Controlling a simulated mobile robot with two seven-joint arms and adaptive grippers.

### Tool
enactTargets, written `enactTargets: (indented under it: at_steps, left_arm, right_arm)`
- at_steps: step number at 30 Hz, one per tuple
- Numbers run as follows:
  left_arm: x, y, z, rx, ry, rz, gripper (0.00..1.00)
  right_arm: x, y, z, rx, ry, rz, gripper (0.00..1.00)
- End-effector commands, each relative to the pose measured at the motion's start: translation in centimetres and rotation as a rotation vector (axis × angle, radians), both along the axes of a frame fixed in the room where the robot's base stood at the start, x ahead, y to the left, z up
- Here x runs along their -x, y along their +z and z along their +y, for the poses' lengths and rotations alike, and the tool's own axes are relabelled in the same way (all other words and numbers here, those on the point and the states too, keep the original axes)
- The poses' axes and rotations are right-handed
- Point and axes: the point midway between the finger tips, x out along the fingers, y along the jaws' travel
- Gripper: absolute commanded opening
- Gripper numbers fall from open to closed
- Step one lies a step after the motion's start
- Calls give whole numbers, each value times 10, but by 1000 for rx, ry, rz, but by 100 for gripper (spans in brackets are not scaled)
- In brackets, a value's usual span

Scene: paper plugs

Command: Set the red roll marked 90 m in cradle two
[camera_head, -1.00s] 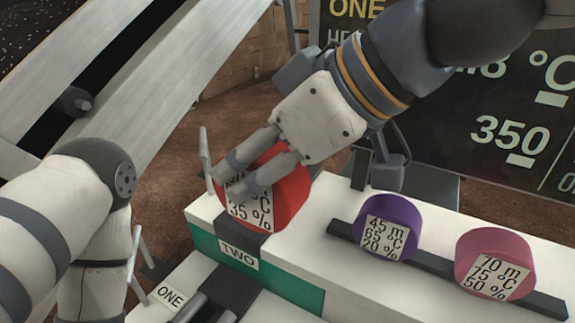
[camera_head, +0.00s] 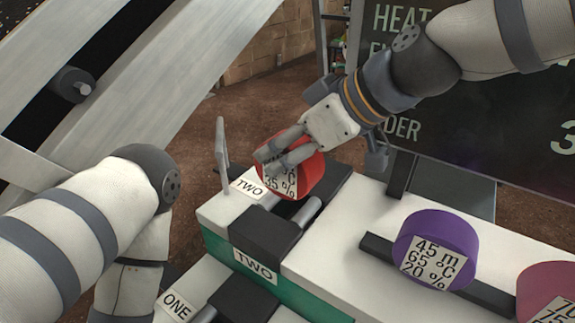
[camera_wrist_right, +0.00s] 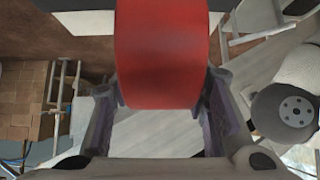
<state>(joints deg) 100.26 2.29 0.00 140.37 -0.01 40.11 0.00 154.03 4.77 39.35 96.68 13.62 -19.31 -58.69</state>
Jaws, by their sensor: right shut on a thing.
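My right gripper (camera_head: 274,157) is shut on a red roll (camera_head: 308,177) in the head view. The label shows "35 %" at the bottom; its top line is hidden by the fingers, so I cannot read the metres. The roll is at the far part of cradle two (camera_head: 265,235), a dark block with metal rollers and a "TWO" tag; I cannot tell whether it touches the rollers. In the right wrist view the red roll (camera_wrist_right: 162,60) sits between the two fingers. My left arm is at the left; its gripper is out of view.
A purple roll (camera_head: 436,248) marked 45 m and a pink roll (camera_head: 550,290) stand on a dark rail (camera_head: 378,247) to the right. Cradle one, with its "ONE" tag (camera_head: 177,304), is at the lower left. A dark board stands behind.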

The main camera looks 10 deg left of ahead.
Motion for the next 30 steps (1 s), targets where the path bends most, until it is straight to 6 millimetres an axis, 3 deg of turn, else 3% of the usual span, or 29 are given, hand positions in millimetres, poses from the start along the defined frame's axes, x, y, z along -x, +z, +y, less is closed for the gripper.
enactTargets:
  at_steps: [5,15,16,18,27,30]
  left_arm:
    - [5,-5,0,0,0,16,100]
    - [4,-4,0,0,0,16,100]
    - [4,-4,0,0,0,16,100]
    - [4,-4,0,0,0,15,100]
    - [4,-4,0,0,0,15,100]
    - [2,-2,0,-1,0,9,100]
  right_arm:
    - [-2,-34,1,2,1,4,10]
    - [-2,-37,1,1,1,1,10]
    - [-2,-38,0,2,1,1,43]
    - [-2,-37,0,1,0,0,59]
    - [-2,-36,1,1,1,0,61]
    - [-1,-27,-4,1,-1,-5,61]
